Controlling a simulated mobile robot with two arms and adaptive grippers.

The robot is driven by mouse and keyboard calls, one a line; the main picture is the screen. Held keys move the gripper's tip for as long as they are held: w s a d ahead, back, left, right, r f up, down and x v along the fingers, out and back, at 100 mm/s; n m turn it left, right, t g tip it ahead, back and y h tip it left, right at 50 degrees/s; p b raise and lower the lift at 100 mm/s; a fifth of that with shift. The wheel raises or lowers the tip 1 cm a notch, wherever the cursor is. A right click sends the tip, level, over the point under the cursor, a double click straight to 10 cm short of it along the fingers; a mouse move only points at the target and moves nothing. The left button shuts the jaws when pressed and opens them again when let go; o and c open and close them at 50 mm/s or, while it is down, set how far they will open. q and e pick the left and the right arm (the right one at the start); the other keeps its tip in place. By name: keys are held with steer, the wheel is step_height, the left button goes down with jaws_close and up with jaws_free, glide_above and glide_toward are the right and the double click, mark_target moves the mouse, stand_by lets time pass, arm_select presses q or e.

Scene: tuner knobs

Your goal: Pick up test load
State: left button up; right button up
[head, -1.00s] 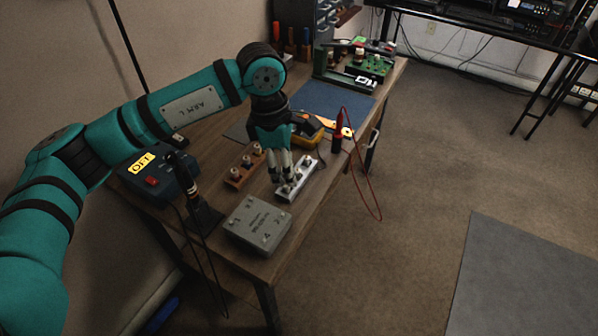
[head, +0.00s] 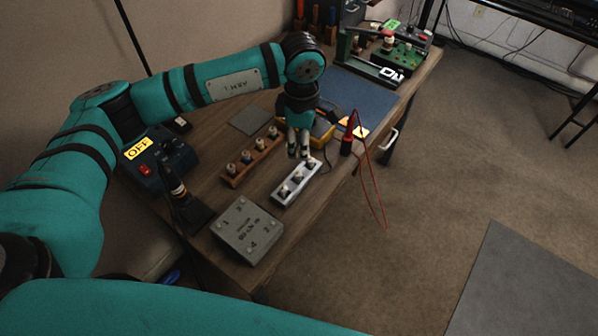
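My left gripper (head: 299,154) points down at the far end of a pale metal rack (head: 279,198) holding several small knob-like pieces (head: 297,177). Its pale fingertips are close together just above or beside the last piece; I cannot tell whether they touch or grip anything. A wooden rack (head: 232,180) with several small pieces (head: 260,144) stands to the left. A grey box (head: 247,230) with numbered corners and unreadable print sits at the table's near end. I cannot tell which of these is the test load. My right gripper is not in view.
A dark box with an OFF sign (head: 138,148) and a black stand (head: 190,212) are at the left. A yellow meter (head: 321,131), a red probe with a looping lead (head: 348,138), a blue mat (head: 352,96) and a green board (head: 403,55) lie beyond.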

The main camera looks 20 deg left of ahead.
mark_target(298, 172)
arm_select(q)
step_height(298, 172, down, 4)
steer(key=shift+r+p, duration=0.15)
steer(key=shift+p, duration=0.3)
step_height(298, 172, down, 2)
steer(key=shift+w+f, duration=0.15)
steer(key=shift+f, duration=0.1)
steer(key=shift+f+p, duration=0.45)
steer(key=f+p, duration=0.1)
steer(key=f, duration=0.1)
steer(key=a+f+p, duration=0.1)
steer(key=f, duration=0.1)
steer(key=shift+f, duration=0.15)
steer(key=shift+d+f, duration=0.1)
steer(key=shift+f, duration=0.2)
jaws_close()
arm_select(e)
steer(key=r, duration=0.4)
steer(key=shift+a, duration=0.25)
